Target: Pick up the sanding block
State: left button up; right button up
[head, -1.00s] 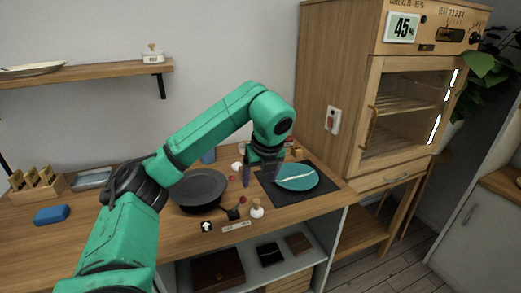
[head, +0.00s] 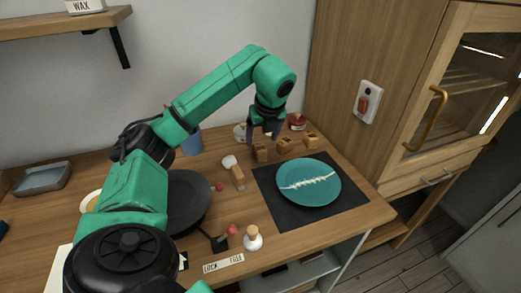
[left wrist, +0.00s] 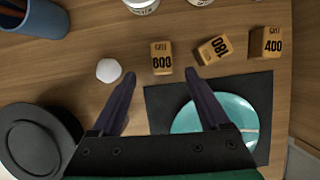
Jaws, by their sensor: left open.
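Several small wooden blocks stand behind the dark mat. In the left wrist view they read 800 (left wrist: 161,58), 180 (left wrist: 215,50) and GRIT 400 (left wrist: 265,42). In the head view the 800 block (head: 261,153), the 180 block (head: 285,145) and the 400 block (head: 310,139) form a row. My left gripper (head: 263,134) is open and empty, pointing down above the 800 block. In the left wrist view the 800 block shows between and just beyond its fingertips (left wrist: 160,76). My right gripper is not in view.
A teal plate (head: 325,190) with a pale jagged seam lies on the dark mat (head: 275,205). A black pan-like dish (head: 190,200), a blue cup (head: 192,143), a white lump (head: 229,161) and a small white bottle (head: 253,240) stand around. A wooden cabinet (head: 400,60) rises at the right.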

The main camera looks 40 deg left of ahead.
pick_arm(q)
jog(key=p+x, duration=0.1)
jog(key=x, duration=0.6)
jog(key=shift+w+a, duration=0.1)
jog(key=shift+w, duration=0.05)
jog(key=shift+w+a+f, duration=0.15)
jog(key=shift+f, duration=0.1)
jog(key=c, duration=1.2)
grip_shut()
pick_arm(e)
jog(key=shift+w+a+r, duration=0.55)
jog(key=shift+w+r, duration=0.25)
pick_arm(q)
jog(key=shift+r, duration=0.15)
notch_tip(320, 180, up, 12)
notch_tip(320, 180, up, 8)
jog(key=p, duration=0.5)
send_over(260, 147)
jog(key=shift+b, duration=0.3)
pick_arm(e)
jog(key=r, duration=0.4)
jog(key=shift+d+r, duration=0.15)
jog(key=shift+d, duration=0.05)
pick_arm(q)
jog(key=shift+w, duration=0.1)
